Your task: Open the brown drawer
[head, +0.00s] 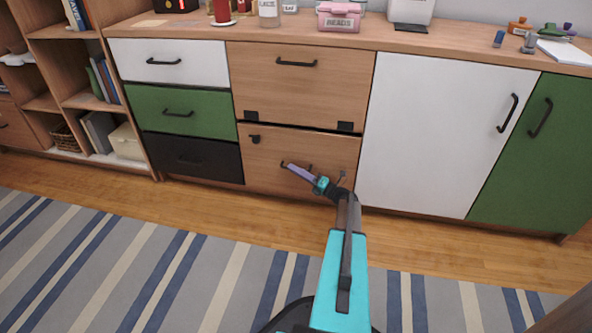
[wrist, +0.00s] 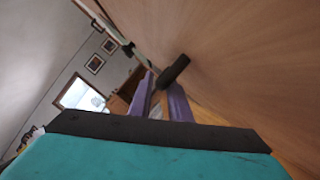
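The lower brown drawer front (head: 265,160) is in the middle of the cabinet, below a larger brown front (head: 300,85). A dark line runs along its top edge; I cannot tell if it stands slightly out. My gripper (head: 288,166), with purple fingers, is at its dark handle, which is partly hidden. In the wrist view, the dark handle (wrist: 174,70) lies across the tips of the two purple fingers of my gripper (wrist: 161,84). A gap shows between the fingers, so they look open. The brown panel (wrist: 230,60) fills the right side.
White (head: 170,62), green (head: 180,112) and black (head: 195,157) drawers are on the left. A white door (head: 430,130) and a green door (head: 545,155) are on the right. The striped rug (head: 130,260) and wood floor in front are clear.

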